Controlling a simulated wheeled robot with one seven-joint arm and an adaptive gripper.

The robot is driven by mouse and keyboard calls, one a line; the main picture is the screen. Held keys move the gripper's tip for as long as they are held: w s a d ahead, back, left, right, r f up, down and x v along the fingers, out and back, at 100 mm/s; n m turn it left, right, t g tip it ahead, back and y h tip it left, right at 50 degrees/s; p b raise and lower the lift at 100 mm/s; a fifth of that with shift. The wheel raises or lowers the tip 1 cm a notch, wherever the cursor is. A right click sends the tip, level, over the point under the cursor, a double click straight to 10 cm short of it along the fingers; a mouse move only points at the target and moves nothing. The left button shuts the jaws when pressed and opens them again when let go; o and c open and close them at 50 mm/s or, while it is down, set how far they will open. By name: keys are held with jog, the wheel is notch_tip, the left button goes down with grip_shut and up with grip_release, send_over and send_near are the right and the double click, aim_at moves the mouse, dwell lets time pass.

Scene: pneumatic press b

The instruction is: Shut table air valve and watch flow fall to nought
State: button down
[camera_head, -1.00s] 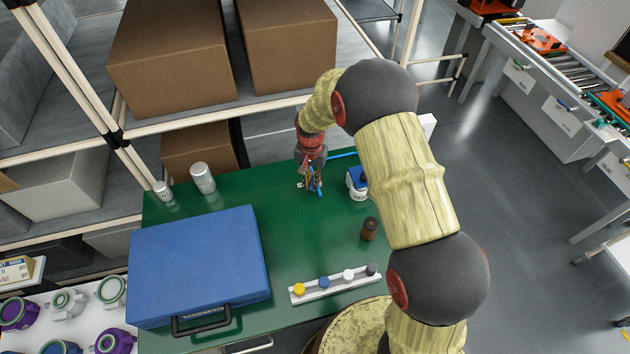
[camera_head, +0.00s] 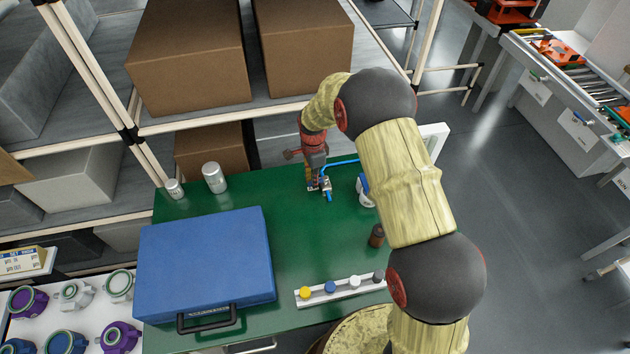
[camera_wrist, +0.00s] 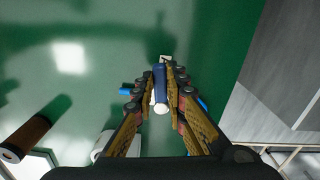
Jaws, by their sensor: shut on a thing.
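My gripper (camera_head: 322,186) is low over the green table at its far side. In the wrist view, its fingers (camera_wrist: 163,88) are closed on either side of the valve's blue, white-ended handle (camera_wrist: 160,84). Short blue pieces, apparently hose, show left (camera_wrist: 126,90) and right of the fingers. The valve body is mostly hidden by the fingers. In the head view, a blue hose (camera_head: 345,162) runs right toward a white and blue device (camera_head: 365,193), perhaps the flow meter, partly behind my arm. No flow reading is legible.
A blue case (camera_head: 205,262) covers the table's left side. A brown bottle (camera_head: 377,236) and a white rack with coloured caps (camera_head: 340,290) stand near my arm. Two metal cans (camera_head: 214,177) are at the back left. Shelving with cardboard boxes (camera_head: 188,55) rises behind.

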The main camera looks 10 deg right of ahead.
jog(key=shift+w+m, duration=0.35)
jog(key=shift+m, duration=0.45)
jog(key=c, duration=1.8)
grip_release()
jog(key=shift+c, duration=0.2)
jog(key=shift+o, duration=0.2)
notch_tip(320, 180, up, 12)
